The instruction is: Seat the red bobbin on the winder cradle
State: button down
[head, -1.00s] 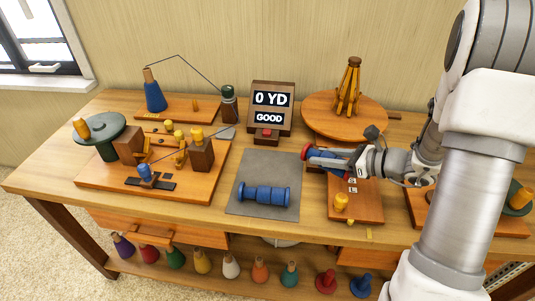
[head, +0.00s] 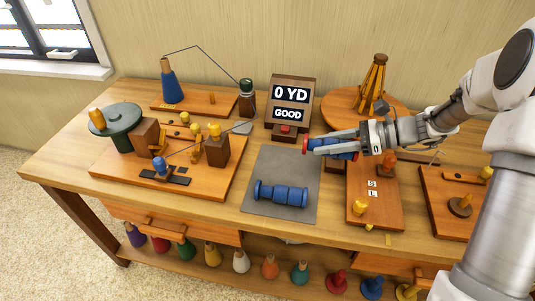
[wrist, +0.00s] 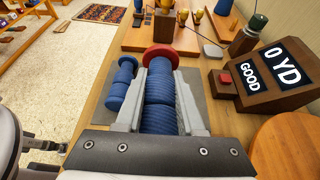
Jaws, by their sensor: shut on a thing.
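My gripper (head: 312,147) is shut on a bobbin with a red flange (head: 306,146) and blue winding. In the wrist view the bobbin (wrist: 158,105) lies between both fingers, its red flange facing away from the wrist. It is held near the mat's back right corner, in front of the display. The winder board (head: 110,165) is on the left of the bench. Its yellow forks (head: 158,143), which look like the cradle, stand between two wooden blocks and hold no bobbin.
An all-blue bobbin (head: 281,194) lies on the grey mat (head: 262,170); a display (head: 291,92) reading "0 YD GOOD" stands behind. A board with pegs (head: 373,205) is to the right. A thread runs above the winder board from a dark-topped post (head: 246,100).

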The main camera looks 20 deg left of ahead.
jog(key=b, duration=0.3)
send_over(284, 163)
notch_tip(284, 163, down, 7)
jog(key=shift+f, duration=0.2)
notch_tip(284, 163, down, 2)
jog(key=shift+f+b, duration=0.2)
jog(key=shift+b, duration=0.2)
jog(key=shift+f, duration=0.4)
jog(key=shift+f, duration=0.2)
jog(key=c, duration=0.5)
grip_release()
jog(key=shift+b, duration=0.4)
